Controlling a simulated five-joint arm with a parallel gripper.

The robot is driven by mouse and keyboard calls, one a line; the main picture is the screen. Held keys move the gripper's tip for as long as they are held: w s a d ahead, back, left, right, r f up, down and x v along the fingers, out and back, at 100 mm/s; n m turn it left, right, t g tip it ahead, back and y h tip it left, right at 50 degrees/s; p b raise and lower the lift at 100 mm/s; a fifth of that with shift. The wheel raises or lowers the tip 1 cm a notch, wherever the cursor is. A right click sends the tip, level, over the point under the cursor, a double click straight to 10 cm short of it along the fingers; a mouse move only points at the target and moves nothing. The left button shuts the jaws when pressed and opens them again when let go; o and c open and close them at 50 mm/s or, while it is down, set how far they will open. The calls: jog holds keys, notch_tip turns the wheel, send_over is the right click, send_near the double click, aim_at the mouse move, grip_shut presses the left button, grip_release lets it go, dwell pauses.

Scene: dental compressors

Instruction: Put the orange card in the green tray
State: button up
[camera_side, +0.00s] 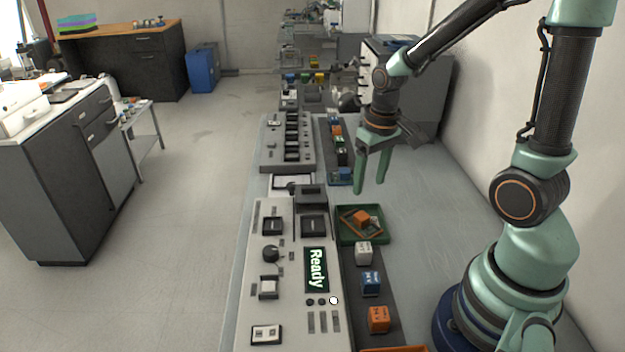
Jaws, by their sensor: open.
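The green tray (379,240) sits on the table just right of the control panel. In it lies a flat, tilted square piece with an orange edge (347,226), perhaps the orange card, with a small orange block (361,217) at its middle. I cannot tell whether the block rests on that piece or is part of it. My gripper (371,188) is open, with its two green fingers pointing down above the table, behind the tray. Nothing shows between the fingers.
A white cube (364,252), a blue cube (371,283) and an orange cube (378,319) line a dark strip in front of the tray. An orange edge (394,349) is cut off at the bottom. More small blocks (340,150) stand behind. The table right of the tray is clear.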

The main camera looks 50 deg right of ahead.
jog(key=s+a+r+n+t, duration=0.1)
jog(key=a+r+t, duration=0.1)
jog(key=a+r, duration=0.2)
jog(key=s+a+r+n+t, duration=0.1)
jog(key=a+r, duration=0.3)
jog(key=r, duration=0.5)
jog(key=shift+s+a+n+t, duration=0.25)
jog(key=shift+s+n+t, duration=0.05)
jog(key=shift+t, duration=0.5)
jog(key=shift+r, duration=0.1)
